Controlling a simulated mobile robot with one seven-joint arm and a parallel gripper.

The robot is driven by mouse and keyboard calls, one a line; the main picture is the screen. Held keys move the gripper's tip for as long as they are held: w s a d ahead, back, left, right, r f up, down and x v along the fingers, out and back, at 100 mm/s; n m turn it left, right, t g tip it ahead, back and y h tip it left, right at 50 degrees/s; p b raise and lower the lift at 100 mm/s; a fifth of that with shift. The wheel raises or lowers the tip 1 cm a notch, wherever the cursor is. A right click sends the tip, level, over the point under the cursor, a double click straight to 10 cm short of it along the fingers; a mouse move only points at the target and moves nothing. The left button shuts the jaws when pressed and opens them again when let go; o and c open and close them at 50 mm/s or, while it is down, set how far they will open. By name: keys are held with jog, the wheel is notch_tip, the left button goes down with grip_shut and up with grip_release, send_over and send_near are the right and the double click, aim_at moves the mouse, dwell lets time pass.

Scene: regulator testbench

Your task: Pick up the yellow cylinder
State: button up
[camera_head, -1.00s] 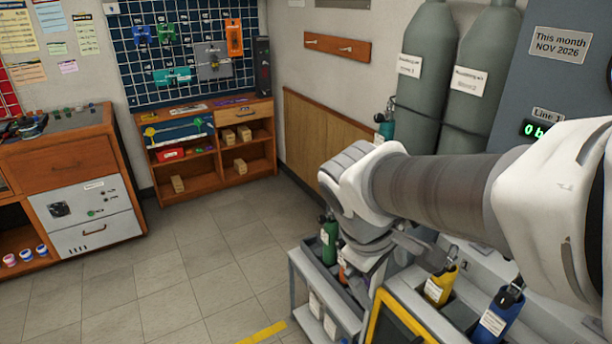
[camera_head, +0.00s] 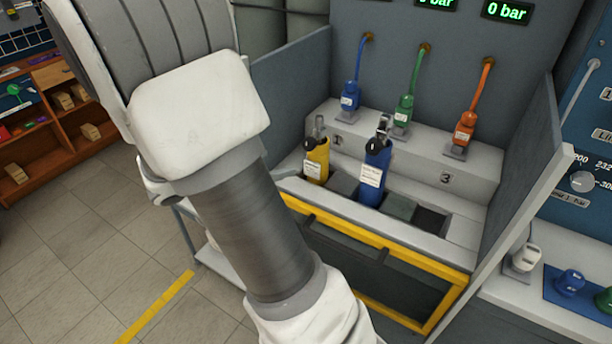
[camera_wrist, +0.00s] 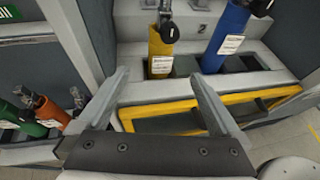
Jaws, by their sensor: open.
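The yellow cylinder (camera_head: 317,162) stands upright in the left slot of the testbench rack, with a metal valve, a black knob and a white label. In the wrist view the yellow cylinder (camera_wrist: 161,52) lies straight ahead, beyond the fingertips and roughly centred between them. My gripper (camera_wrist: 159,76) is open and empty, apart from the cylinder. The cylinder's lower end is hidden in the slot.
A blue cylinder (camera_head: 375,174) stands close to the right of the yellow one. A yellow-framed panel (camera_head: 382,262) fronts the bench, and a grey side wall (camera_head: 522,175) closes its right. Green (camera_wrist: 40,107) and orange (camera_wrist: 50,112) cylinders stand at the wrist view's left.

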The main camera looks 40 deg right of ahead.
aim_at(310, 157)
jog(key=b+x, duration=0.3)
jog(key=x, duration=0.8)
jog(key=shift+d+f, duration=0.15)
jog(key=shift+f, duration=0.05)
jog(key=b+x, duration=0.2)
jog(key=x, duration=0.3)
jog(key=shift+s+f, duration=0.1)
jog(key=shift+f, duration=0.1)
grip_shut()
jog(key=shift+r, duration=0.15)
